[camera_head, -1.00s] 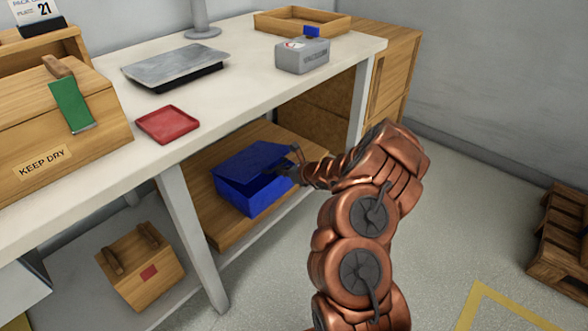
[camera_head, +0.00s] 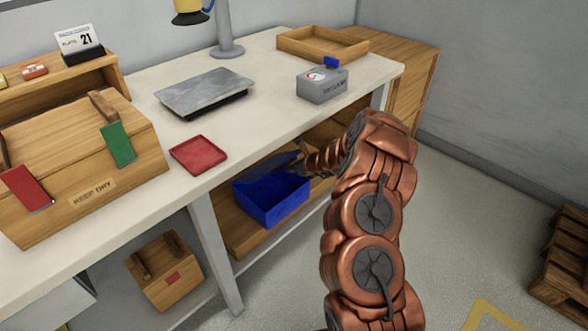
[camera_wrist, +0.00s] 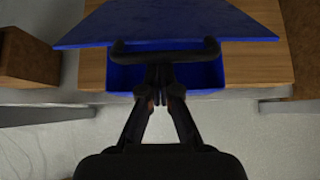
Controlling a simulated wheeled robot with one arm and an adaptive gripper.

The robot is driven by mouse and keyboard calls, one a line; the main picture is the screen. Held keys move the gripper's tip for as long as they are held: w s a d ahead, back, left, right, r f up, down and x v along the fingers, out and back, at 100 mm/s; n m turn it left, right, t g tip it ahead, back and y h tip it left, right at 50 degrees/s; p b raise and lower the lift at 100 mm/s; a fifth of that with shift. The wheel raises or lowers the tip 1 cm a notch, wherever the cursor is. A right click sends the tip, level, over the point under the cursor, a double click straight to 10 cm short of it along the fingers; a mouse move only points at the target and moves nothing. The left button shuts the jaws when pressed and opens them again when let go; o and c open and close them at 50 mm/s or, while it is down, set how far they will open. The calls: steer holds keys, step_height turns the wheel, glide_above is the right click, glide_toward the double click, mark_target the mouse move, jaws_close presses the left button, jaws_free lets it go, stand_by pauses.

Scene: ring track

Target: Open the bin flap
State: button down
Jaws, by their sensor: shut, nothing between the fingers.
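The blue bin (camera_head: 272,205) sits on the wooden shelf under the bench. Its flap (camera_head: 272,164) is tilted up, and part of the opening below it shows. In the wrist view the flap (camera_wrist: 165,22) spans the top as a broad blue panel, with a strip of the bin's body (camera_wrist: 205,76) below it. My gripper (camera_head: 299,170) is at the right side of the bin, by the raised flap. In the wrist view my gripper (camera_wrist: 164,80) is shut with nothing in it, its tips close to the flap's near edge. A dark bar at the tips overlaps the flap; contact is unclear.
The bench top (camera_head: 245,130) is above the bin, with a red tray (camera_head: 198,154), a flat grey plate (camera_head: 203,92) and a grey box (camera_head: 322,86). A bench leg (camera_head: 216,250) stands left of the bin. A wooden crate (camera_head: 165,270) is lower left.

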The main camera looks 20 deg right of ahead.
steer(key=shift+w+a+r+p, duration=0.25)
steer(key=shift+w+r+p, duration=0.45)
steer(key=shift+r, duration=0.2)
steer(key=shift+w+a+r+p, duration=0.25)
steer(key=shift+w+r+p, duration=0.3)
steer(key=shift+r+p, duration=0.25)
steer(key=shift+r, duration=0.1)
